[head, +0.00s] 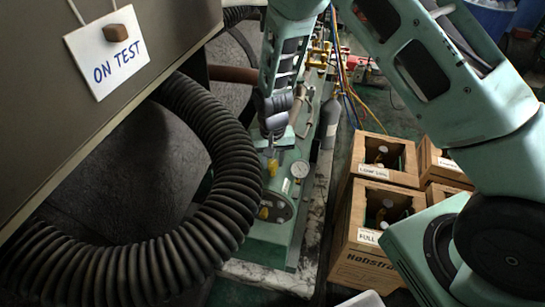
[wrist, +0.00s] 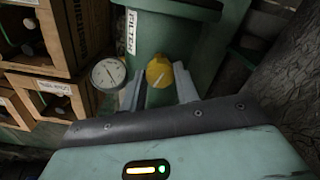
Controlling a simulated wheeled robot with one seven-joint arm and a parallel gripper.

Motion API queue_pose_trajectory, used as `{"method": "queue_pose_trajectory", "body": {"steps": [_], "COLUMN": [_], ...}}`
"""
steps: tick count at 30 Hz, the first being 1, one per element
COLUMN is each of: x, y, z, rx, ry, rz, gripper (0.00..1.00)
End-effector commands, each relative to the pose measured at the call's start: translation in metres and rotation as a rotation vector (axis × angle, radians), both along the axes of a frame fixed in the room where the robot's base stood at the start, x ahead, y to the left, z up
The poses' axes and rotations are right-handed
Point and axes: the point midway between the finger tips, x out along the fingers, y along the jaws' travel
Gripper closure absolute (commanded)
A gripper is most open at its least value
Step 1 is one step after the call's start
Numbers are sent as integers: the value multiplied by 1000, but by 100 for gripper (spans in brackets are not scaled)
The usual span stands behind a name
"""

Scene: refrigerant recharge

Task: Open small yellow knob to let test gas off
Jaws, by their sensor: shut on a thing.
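A small yellow knob (wrist: 158,72) with a pale pointer line shows in the wrist view, in front of a green cylinder (wrist: 168,35) labelled FILTER. My gripper (wrist: 158,92) has one finger on each side of the knob and is shut on it. In the head view my gripper (head: 271,150) points down at the green unit, with the yellow knob (head: 272,167) at its fingertips. A round white gauge (head: 300,169) is just right of the knob; it shows left of it in the wrist view (wrist: 108,74). The knob's far side and stem are hidden.
A thick black corrugated hose (head: 225,185) curves close to the left of the green unit. A white ON TEST sign (head: 105,52) hangs on the panel. Cardboard boxes of bottles (head: 372,232) stand at right. Another yellow part (head: 264,212) is lower on the unit.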

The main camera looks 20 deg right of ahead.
Motion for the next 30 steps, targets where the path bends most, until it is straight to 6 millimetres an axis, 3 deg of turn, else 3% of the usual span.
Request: {"method": "queue_pose_trajectory", "body": {"steps": [10,26,27,29,30], "x": [1,1,1,1,1], "y": [0,0,0,0,0], "z": [1,0,0,0,0], "rx": [1,1,1,1,1], "ry": [-2,-2,-2,-2,-2], "rz": [133,154,154,154,154], "gripper": [92,92,61,48,48]}}
